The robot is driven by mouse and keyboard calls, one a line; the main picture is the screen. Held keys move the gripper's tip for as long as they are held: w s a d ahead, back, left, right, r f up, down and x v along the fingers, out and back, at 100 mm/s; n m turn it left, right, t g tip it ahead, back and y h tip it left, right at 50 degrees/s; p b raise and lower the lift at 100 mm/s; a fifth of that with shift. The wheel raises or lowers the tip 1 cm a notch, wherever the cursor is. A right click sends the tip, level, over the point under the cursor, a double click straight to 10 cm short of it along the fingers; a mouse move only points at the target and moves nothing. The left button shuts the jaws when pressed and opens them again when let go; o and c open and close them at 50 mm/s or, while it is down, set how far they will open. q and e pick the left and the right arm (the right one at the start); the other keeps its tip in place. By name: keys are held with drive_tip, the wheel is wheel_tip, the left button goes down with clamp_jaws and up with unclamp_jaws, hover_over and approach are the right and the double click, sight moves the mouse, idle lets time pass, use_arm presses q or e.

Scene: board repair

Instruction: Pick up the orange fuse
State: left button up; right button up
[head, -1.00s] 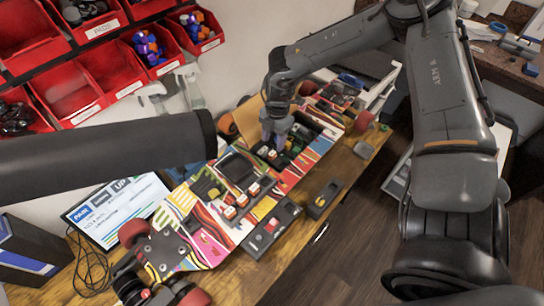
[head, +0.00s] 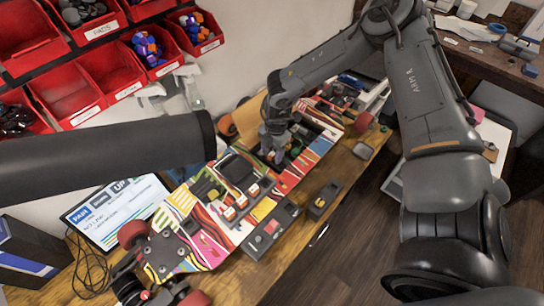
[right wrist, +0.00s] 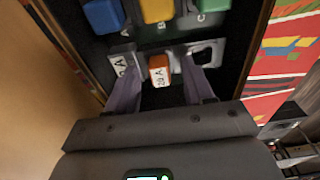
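The orange fuse (right wrist: 159,70), marked 20 A, stands in a dark recess of the board in the right wrist view. My right gripper (right wrist: 162,84) is open, with one finger on each side of the fuse and visible gaps between. In the head view my right gripper (head: 273,155) points down into the colourful skateboard-like board (head: 213,240); the fuse cannot be made out there. My left gripper is out of view; only a dark link of my left arm shows.
Blue (right wrist: 103,15), yellow (right wrist: 157,10) and green (right wrist: 213,5) blocks sit beyond the fuse. An empty-looking slot (right wrist: 207,52) is right of it. Red bins (head: 110,68) hang at the back left. A small dark box (head: 325,199) lies on the wooden bench.

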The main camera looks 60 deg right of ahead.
sight(271, 155)
clamp_jaws()
drive_tip(key=shift+r, duration=0.15)
drive_tip(key=shift+r, duration=0.4)
wheel_tip(271, 155, up, 4)
drive_tip(key=shift+f, duration=0.25)
drive_tip(key=s+r+p, duration=0.1)
drive_tip(key=s, duration=0.2)
drive_tip(key=s+r+p, duration=0.1)
drive_tip(key=s+r, duration=0.1)
drive_tip(key=s, duration=0.1)
drive_tip(key=s+d+r+p, duration=0.1)
drive_tip(key=s+r, duration=0.1)
drive_tip(key=s, duration=0.1)
drive_tip(key=shift+r, duration=0.1)
drive_tip(key=shift+s+d+r+p, duration=0.1)
drive_tip(key=shift+s+r+p, duration=0.15)
drive_tip(key=shift+s, duration=0.4)
drive_tip(key=shift+s+r+p, duration=0.15)
drive_tip(key=shift+s+r, duration=0.2)
drive_tip(key=shift+s, duration=0.3)
